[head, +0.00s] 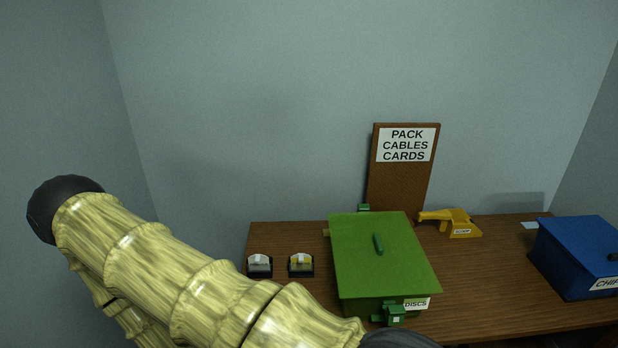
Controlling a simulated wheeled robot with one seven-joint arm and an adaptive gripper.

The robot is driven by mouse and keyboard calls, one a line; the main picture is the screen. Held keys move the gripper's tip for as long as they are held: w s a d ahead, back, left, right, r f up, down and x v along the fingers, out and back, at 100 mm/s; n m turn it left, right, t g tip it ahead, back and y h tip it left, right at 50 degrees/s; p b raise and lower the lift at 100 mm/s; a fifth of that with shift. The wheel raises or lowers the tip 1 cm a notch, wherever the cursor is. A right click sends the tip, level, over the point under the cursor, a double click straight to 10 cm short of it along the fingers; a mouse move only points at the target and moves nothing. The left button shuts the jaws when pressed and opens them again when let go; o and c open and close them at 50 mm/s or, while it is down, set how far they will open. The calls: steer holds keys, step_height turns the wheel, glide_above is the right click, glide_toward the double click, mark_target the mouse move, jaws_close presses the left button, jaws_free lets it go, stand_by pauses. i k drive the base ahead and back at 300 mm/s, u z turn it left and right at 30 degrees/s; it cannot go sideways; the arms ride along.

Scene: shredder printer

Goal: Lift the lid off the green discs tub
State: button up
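The green discs tub (365,306) stands on the wooden desk, with a white label reading DISCS on its front. Its flat green lid (380,275) lies on top and covers the opening. A dark green bar handle (378,244) sits near the middle of the lid. A small green block-like part (393,314) is at the tub's front edge, and another (364,208) shows at its back edge. What is inside the tub is hidden. My arm crosses the lower left and runs out of the bottom of the picture near the tub's front; my gripper is not visible.
Two small dark holders (260,266) (301,265) stand left of the tub. A brown board (400,185) reading PACK CABLES CARDS stands behind it. A yellow tool (455,222) and a blue lidded box (580,258) are to the right. Desk between tub and blue box is clear.

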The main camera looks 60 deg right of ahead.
mark_target(380, 254)
steer(key=u, duration=0.25)
steer(key=k, duration=1.05)
steer(key=z, duration=0.8)
